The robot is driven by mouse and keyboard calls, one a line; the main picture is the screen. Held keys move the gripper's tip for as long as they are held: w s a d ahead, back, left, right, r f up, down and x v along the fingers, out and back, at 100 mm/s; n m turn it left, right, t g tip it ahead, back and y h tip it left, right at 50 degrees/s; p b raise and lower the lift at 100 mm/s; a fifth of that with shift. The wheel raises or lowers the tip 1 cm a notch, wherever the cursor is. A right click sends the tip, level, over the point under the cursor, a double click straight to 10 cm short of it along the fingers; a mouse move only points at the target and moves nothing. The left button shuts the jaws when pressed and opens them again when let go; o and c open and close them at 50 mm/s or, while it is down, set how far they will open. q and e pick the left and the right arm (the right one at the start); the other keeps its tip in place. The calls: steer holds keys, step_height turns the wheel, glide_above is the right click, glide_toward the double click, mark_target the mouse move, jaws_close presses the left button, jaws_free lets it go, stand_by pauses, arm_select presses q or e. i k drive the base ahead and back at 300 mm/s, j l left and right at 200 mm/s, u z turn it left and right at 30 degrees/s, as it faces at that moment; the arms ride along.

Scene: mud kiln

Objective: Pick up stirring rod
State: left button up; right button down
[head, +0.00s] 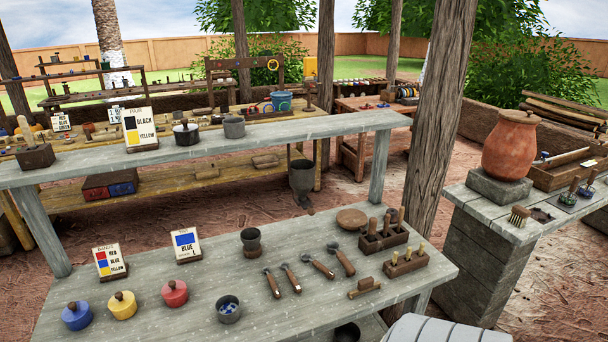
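No single thing is clearly a stirring rod. A long pale rod (566,158) lies in an open wooden tray (550,182) on the right bench. Upright wooden-handled tools (387,224) stand in a dark wooden block (383,242) on the near grey table. A second, smaller block (406,267) in front of it holds several thin yellowish sticks (408,256). A wooden handle (25,129) also stands in a block (36,158) on the upper shelf at far left. Neither of my grippers is in view.
The near table (190,296) also holds blue, yellow and red lidded pots (175,293), a bowl (229,310), a dark cup (251,242) and several handled tools (318,266). A thick post (437,110) rises behind it. A clay jar (510,146) stands on the right bench.

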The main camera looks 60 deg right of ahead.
mark_target(402, 212)
steer(key=z, duration=1.65)
steer(key=i+l+z, duration=0.25)
steer(key=l, duration=0.25)
steer(key=i+l+z, duration=0.25)
steer(key=i+l, duration=0.2)
steer(key=u, duration=1.75)
steer(key=z, duration=1.75)
steer(key=i+l, duration=0.2)
steer(key=l, duration=0.15)
steer(key=i+l, duration=0.2)
steer(key=l, duration=0.2)
steer(key=i+l, duration=0.2)
steer(key=l, duration=0.15)
steer(key=i+l+u, duration=0.1)
steer(key=l, duration=0.25)
steer(key=i, duration=0.05)
